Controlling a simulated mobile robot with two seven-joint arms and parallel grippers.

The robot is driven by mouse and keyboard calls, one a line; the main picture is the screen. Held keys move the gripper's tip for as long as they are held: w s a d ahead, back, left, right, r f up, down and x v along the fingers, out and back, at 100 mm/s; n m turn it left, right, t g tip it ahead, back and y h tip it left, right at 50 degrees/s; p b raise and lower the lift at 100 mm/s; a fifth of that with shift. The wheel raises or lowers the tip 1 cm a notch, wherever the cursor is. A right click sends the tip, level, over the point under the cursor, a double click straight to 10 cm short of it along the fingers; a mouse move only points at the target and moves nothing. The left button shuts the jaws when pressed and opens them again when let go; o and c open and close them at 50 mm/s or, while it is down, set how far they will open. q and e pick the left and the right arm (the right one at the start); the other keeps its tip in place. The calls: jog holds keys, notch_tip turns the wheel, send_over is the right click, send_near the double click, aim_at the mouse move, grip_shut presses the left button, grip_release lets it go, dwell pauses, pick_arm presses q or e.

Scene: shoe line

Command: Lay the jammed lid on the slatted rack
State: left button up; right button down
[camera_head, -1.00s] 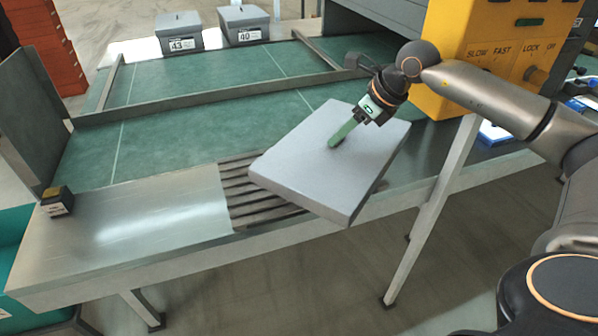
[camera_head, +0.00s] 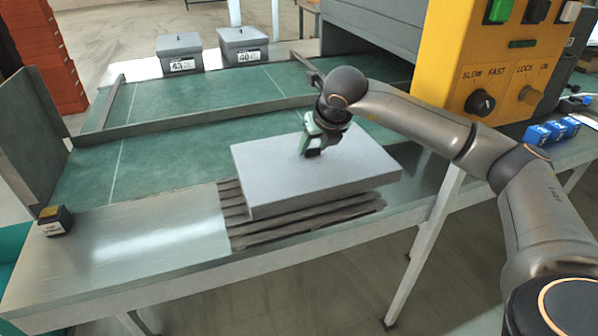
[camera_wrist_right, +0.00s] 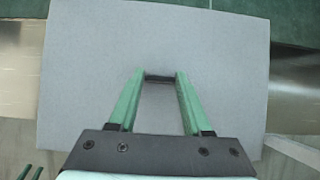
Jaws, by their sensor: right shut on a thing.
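The grey lid (camera_head: 310,178) is a flat slab held nearly level over the slatted rack (camera_head: 300,226). My right gripper (camera_head: 312,150) points down at its top and is shut on the lid's small dark grip (camera_wrist_right: 160,78), which shows between the green fingers in the right wrist view. The lid (camera_wrist_right: 225,65) fills most of that view. The rack's dark slats show below and left of the lid; the rest is hidden under it. Whether the lid touches the slats I cannot tell.
Two grey boxes marked 43 (camera_head: 180,54) and 40 (camera_head: 243,46) stand at the back of the green belt (camera_head: 160,160). A metal rail (camera_head: 200,118) crosses behind the lid. A yellow control panel (camera_head: 500,65) is at right. Bare metal table (camera_head: 150,225) lies left of the rack.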

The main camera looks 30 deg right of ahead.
aim_at(300, 159)
jog(key=a+f, duration=0.1)
jog(key=w+f, duration=0.1)
jog(key=a+f, duration=0.1)
jog(key=f, duration=0.1)
jog(key=shift+w+a, duration=0.35)
jog(key=shift+f, duration=1.55)
jog(key=shift+c, duration=1.7)
grip_release()
